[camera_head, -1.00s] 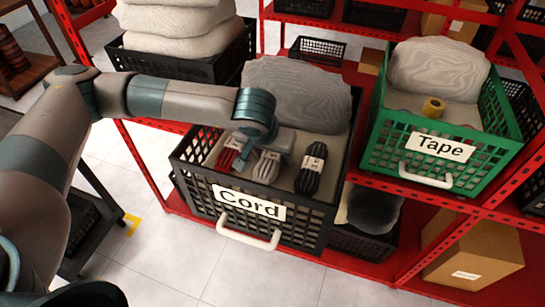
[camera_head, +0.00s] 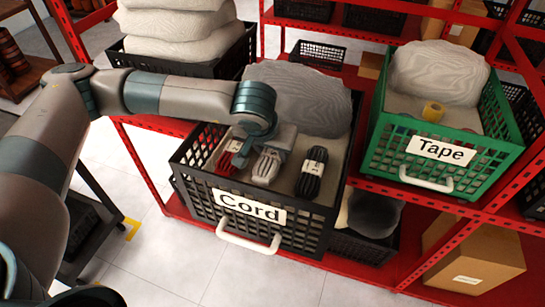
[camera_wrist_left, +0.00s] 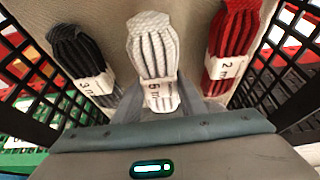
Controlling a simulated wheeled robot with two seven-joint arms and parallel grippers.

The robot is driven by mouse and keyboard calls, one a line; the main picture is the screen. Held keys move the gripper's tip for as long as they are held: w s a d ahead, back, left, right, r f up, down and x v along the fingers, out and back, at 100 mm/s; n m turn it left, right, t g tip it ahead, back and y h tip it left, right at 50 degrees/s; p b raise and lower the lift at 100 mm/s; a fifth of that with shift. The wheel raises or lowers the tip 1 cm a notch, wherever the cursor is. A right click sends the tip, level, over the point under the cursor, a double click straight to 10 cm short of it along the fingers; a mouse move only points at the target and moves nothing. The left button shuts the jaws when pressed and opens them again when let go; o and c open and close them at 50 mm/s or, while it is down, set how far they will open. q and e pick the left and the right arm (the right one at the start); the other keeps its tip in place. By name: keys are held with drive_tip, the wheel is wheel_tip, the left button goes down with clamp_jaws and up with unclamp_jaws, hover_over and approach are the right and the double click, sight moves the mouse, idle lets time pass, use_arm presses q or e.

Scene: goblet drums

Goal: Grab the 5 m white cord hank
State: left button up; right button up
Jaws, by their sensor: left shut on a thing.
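The white cord hank (camera_head: 266,168) lies in the black crate labelled "Cord" (camera_head: 250,208), between a red hank (camera_head: 227,160) and a black hank (camera_head: 311,174). My right gripper is not in view.
The crate's mesh walls rise close around the hanks, and a grey bundle (camera_head: 300,95) fills its back. A green "Tape" crate (camera_head: 440,172) with a yellow roll (camera_head: 433,111) stands to the right on the red shelf (camera_head: 400,188). Open floor (camera_head: 160,270) lies in front.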

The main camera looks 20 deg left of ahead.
use_arm(q)
wheel_tip(320, 180, up, 7)
drive_tip(key=b, duration=0.3)
drive_tip(key=shift+f, duration=0.1)
drive_tip(key=shift+r, duration=0.7)
